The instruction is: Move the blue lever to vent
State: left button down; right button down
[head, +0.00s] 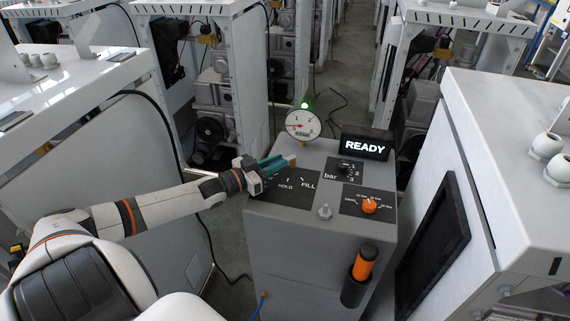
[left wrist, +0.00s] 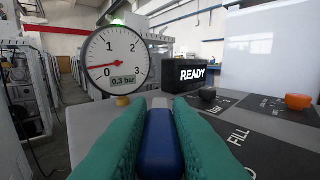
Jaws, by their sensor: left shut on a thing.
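The blue lever (left wrist: 160,145) shows in the left wrist view, lengthwise between the two teal fingers of my left gripper (left wrist: 158,140). The gripper is shut on it. In the head view my left gripper (head: 276,163) reaches in from the left over the back left of the grey cabinet's top, and its fingers mostly hide the lever. The black lever plate (head: 297,185) shows the words HOLD and FILL on its right part. The left part of the plate is behind my gripper, and no vent label can be read.
A round gauge (head: 302,124) stands at the back and reads 0.3 bar in the left wrist view. A READY display (head: 365,146), a black bar knob (head: 344,166) and an orange knob (head: 369,206) are to the right. An orange-and-black handle (head: 361,268) is on the cabinet's front.

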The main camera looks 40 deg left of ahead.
dwell(0.4)
pick_arm(q)
jog(key=c, duration=1.3)
grip_release()
jog(key=shift+s, duration=0.1)
jog(key=p+v, duration=0.2)
jog(key=v, duration=1)
jog(key=shift+a, duration=0.1)
